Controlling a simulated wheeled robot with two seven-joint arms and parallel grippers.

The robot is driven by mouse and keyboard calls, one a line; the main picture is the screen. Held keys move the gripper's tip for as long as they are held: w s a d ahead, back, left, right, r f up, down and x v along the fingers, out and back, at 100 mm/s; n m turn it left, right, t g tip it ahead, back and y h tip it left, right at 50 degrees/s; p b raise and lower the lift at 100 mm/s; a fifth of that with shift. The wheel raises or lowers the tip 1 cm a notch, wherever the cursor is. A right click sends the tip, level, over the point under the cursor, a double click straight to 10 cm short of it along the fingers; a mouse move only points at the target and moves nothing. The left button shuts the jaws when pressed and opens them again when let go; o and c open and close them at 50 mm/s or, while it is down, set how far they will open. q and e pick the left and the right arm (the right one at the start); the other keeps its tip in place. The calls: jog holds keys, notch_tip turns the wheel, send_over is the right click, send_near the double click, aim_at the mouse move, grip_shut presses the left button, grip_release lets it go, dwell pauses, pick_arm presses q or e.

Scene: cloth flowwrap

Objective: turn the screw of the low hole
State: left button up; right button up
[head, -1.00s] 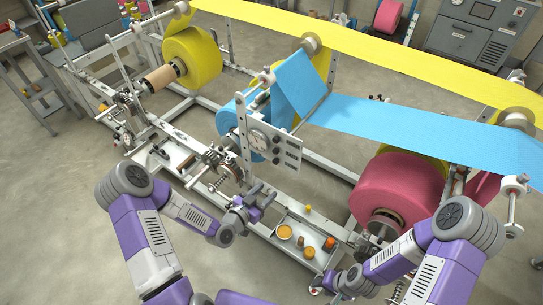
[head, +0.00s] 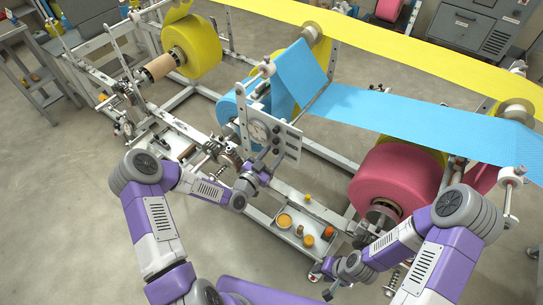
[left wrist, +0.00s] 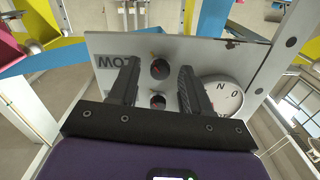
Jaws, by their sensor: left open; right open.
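A grey metal plate (head: 287,153) stands upright beside the blue roll, with a round dial (head: 258,131) and dark holes. In the left wrist view the plate (left wrist: 190,51) fills the middle, its lettering upside down and reading LOW. My right gripper (head: 333,284) is low at the front right, away from the plate.
The dial (left wrist: 220,96) is close to my left gripper's right finger. A tray (head: 272,210) with orange pots lies on the frame below. A pink roll (head: 392,185) stands right, a yellow roll (head: 190,48) left. Blue web (head: 420,120) runs right from the plate.

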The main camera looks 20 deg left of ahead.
pick_arm(q)
grip_shut()
